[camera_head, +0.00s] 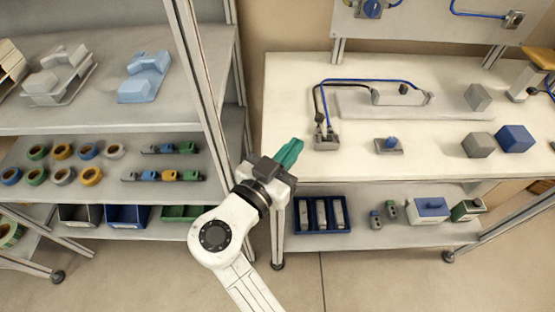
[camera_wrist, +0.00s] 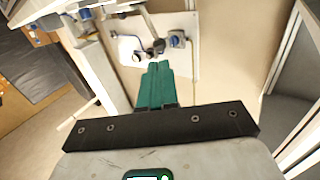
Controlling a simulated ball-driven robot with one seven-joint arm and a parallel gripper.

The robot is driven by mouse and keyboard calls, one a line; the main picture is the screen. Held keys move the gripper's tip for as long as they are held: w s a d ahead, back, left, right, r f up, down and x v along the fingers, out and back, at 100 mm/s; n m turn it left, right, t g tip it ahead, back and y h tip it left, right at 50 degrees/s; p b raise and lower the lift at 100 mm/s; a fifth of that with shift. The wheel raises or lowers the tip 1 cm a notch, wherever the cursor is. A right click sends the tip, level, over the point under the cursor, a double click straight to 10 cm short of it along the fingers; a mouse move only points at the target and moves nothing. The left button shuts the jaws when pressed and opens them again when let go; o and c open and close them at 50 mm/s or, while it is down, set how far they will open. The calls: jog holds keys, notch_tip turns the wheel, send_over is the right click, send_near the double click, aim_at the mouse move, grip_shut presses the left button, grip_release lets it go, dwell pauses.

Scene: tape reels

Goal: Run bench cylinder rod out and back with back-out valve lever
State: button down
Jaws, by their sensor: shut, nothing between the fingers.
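The bench cylinder (camera_head: 392,98) is a long grey body lying on a pale plate on the white bench top in the head view. A blue and a dark hose run from it to a small grey valve block (camera_head: 326,139) at the bench's left. The block has a short dark upright part on top; it is too small to tell how the lever is set. I cannot clearly tell how far the rod is out. My gripper (camera_head: 293,148) has teal fingers, shut and empty, at the bench's left front edge, left of the valve block and apart from it. Its fingers show in the wrist view (camera_wrist: 155,85).
A grey base with a blue knob (camera_head: 390,144) sits right of the valve block. Grey blocks (camera_head: 478,97) and a blue block (camera_head: 515,138) stand at the right. A wall panel (camera_head: 430,25) stands behind the bench.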

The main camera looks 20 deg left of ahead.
aim_at(322, 126)
jog(key=p+x, duration=0.1)
jog(key=x, duration=0.5)
jog(key=shift+w+d, duration=0.1)
jog(key=shift+w, duration=0.1)
